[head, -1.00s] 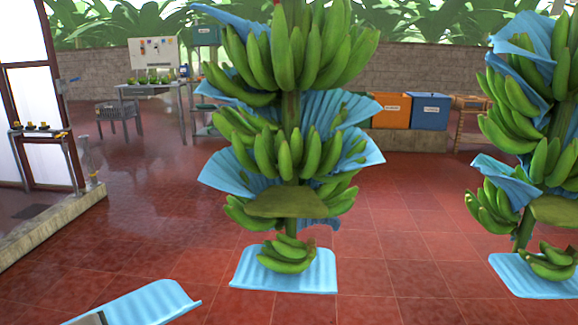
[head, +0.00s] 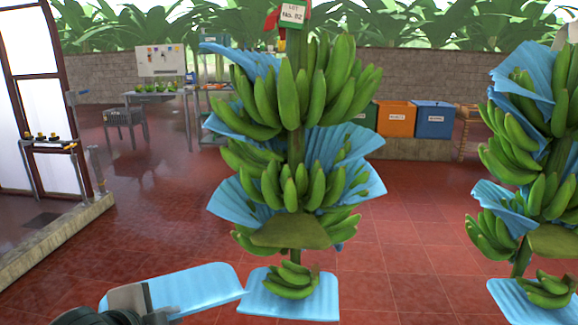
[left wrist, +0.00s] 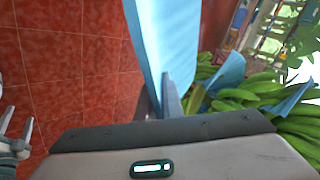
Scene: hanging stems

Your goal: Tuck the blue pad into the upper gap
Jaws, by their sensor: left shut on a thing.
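A light blue pad (head: 200,287) is held out at the lower left of the head view; it also shows in the left wrist view (left wrist: 170,35). My left gripper (head: 146,300) is shut on its near edge, and its finger shows in the left wrist view (left wrist: 172,98). The pad's far end is left of and below the centre banana stem (head: 296,150). The stem's upper banana hand (head: 300,90) has blue sheeting (head: 345,143) beneath it, partly hiding the gap to the hand below.
Another blue pad (head: 262,304) lies under the lowest bananas. A second hanging stem (head: 535,150) with blue sheets stands at the right. A low wall (head: 60,240), a table (head: 160,92), and orange (head: 396,118) and blue (head: 434,119) bins stand farther back. Red floor between is clear.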

